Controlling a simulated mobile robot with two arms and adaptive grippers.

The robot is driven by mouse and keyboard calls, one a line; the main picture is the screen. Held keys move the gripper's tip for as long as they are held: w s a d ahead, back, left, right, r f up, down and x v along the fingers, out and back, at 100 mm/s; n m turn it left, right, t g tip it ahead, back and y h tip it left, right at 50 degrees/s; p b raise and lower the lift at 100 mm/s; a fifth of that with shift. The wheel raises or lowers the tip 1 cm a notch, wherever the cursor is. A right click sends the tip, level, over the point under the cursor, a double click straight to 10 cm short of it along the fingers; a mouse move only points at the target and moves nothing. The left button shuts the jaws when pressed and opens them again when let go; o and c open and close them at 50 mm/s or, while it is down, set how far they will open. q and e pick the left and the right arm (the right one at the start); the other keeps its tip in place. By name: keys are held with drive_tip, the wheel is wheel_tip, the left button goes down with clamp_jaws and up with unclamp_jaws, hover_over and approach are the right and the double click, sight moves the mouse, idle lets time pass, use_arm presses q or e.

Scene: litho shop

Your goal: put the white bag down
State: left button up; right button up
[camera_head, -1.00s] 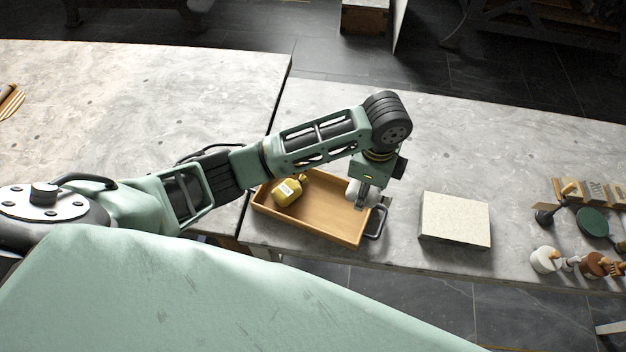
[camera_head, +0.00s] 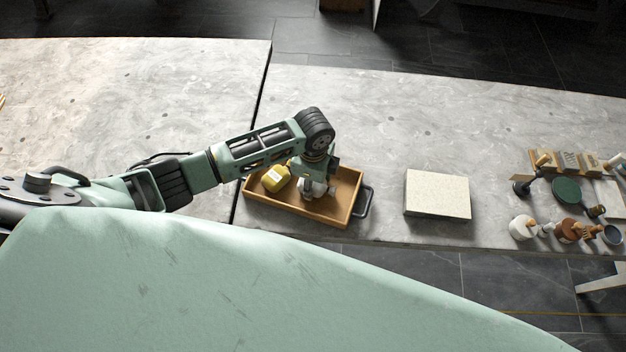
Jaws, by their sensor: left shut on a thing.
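My left gripper (camera_head: 318,192) is over the wooden tray (camera_head: 344,204), pointing down. It is shut on the white bag (camera_head: 305,187), which shows only in part behind the fingers and wrist. The bag is inside the tray's outline, right of a yellow bag (camera_head: 275,178) with a pale label. I cannot tell whether the white bag touches the tray floor. The tray has low walls and a dark handle at its right end. My right gripper is not in view.
A pale stone slab (camera_head: 437,194) lies right of the tray, with bare table between. Farther right are a dark green disc (camera_head: 567,190), wooden blocks and several small handled tools. The table behind the tray is clear. The front table edge is close to the tray.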

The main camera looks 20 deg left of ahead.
use_arm(q)
drive_tip(key=o, duration=1.1)
drive_tip(key=shift+f, duration=0.1)
drive_tip(key=shift+r, duration=0.25)
wheel_tip(320, 180, up, 12)
drive_tip(key=b, duration=0.1)
drive_tip(key=shift+f, duration=0.1)
drive_tip(key=shift+f, duration=0.1)
